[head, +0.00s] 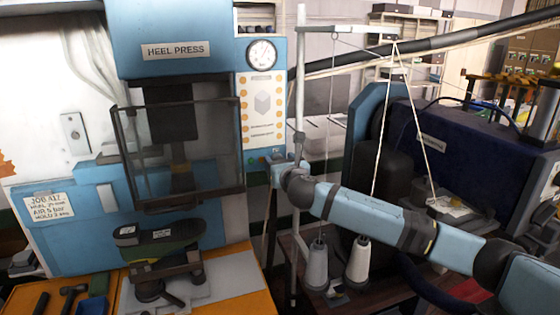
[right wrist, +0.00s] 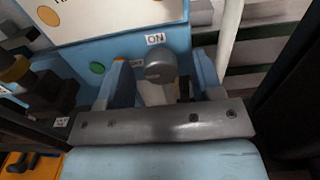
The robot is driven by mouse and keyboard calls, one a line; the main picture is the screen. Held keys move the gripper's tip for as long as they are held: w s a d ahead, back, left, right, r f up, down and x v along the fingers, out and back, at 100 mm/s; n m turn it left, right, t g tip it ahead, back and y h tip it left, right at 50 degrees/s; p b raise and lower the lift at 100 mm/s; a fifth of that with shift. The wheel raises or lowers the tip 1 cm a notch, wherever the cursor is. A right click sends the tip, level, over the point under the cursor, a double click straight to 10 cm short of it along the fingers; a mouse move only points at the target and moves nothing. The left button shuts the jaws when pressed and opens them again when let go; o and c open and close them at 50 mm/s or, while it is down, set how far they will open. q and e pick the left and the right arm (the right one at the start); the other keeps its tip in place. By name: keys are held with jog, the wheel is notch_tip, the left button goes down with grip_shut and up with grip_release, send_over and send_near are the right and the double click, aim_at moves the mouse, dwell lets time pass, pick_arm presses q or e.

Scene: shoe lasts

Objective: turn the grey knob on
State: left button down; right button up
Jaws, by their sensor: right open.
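The grey knob (right wrist: 160,66) shows in the right wrist view on the blue side of the heel press, with a white ON label (right wrist: 155,39) just above it. My right gripper (right wrist: 163,78) is open, with one blue finger on each side of the knob. Whether the fingers touch it I cannot tell. In the head view my right gripper (head: 273,163) is at the lower right of the press's panel, and the knob cannot be made out there. My left gripper is not in view.
The heel press (head: 175,50) has a clear guard (head: 190,150) and a dial gauge (head: 261,53). A thin upright stand (head: 300,90) and white thread cones (head: 357,262) are close to my right arm.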

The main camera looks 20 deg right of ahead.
jog(key=c, duration=0.9)
jog(key=shift+m, duration=0.4)
jog(key=m, duration=1.7)
jog(key=shift+d+f, duration=0.1)
jog(key=shift+d, duration=0.1)
jog(key=o, duration=0.9)
